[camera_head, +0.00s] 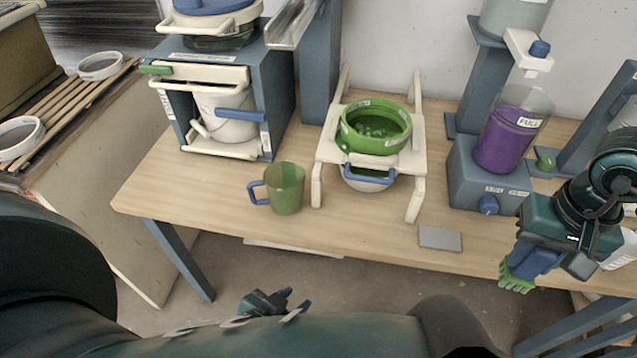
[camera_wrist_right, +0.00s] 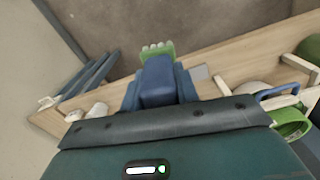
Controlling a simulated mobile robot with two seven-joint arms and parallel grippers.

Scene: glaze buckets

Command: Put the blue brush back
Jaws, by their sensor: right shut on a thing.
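The blue brush (camera_head: 536,262) is in my right gripper (camera_head: 540,258) at the table's front right edge. Its green bristles (camera_head: 516,278) point down and to the left in the head view. In the right wrist view the brush's blue block (camera_wrist_right: 157,82) sits between the fingers of my right gripper (camera_wrist_right: 158,92), with green bristles (camera_wrist_right: 158,49) beyond the tips. The gripper is shut on it. My left gripper (camera_head: 294,299) is low in front of the table, its fingers apart and empty.
A green mug (camera_head: 289,188) stands on the table (camera_head: 270,232) near the front edge. A green bowl (camera_head: 376,128) rests on a cream stand (camera_head: 328,152). A purple-filled container (camera_head: 507,138) stands on a blue base (camera_head: 478,190). A grey plate (camera_head: 440,238) lies at the front. A white object (camera_head: 622,250) is partly hidden by my right arm.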

